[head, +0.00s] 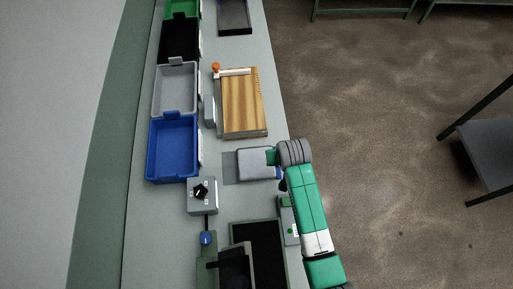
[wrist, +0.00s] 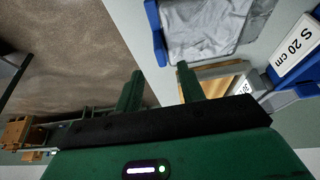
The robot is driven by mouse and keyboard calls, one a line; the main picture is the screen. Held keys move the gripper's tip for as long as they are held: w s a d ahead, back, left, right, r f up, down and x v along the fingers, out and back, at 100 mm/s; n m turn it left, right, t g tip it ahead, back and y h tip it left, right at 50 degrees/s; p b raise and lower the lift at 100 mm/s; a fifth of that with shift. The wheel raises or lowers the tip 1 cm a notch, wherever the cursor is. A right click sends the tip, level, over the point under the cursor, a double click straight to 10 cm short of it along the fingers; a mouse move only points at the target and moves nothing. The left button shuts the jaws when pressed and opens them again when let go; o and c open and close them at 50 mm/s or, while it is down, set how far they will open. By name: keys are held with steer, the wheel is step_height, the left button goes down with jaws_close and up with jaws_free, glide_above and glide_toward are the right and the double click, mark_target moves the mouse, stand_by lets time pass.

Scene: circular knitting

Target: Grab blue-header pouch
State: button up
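A silver-grey pouch (head: 255,164) lies flat on the counter in the head view, with a strip of its blue header (head: 279,172) showing at its right edge beside my arm. In the wrist view the pouch (wrist: 205,28) is at the top and its blue header (wrist: 156,38) at its left edge. My gripper (head: 271,157) is over the pouch's right end, near the header. In the wrist view my gripper (wrist: 159,70) has its two green fingers apart with nothing between them. The gripper's height above the pouch is hard to tell.
A wooden board (head: 241,103) lies beyond the pouch. A blue bin (head: 172,150), a grey bin (head: 175,88) and more bins line the left. A grey box with a black knob (head: 202,195) and a dark tray (head: 270,243) are nearer. The wrist view shows an "S 20 cm" label (wrist: 295,50).

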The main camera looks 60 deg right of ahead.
steer(key=x, duration=0.6)
steer(key=shift+w+d+f, duration=0.15)
steer(key=shift+d, duration=0.1)
steer(key=shift+c, duration=0.5)
jaws_close()
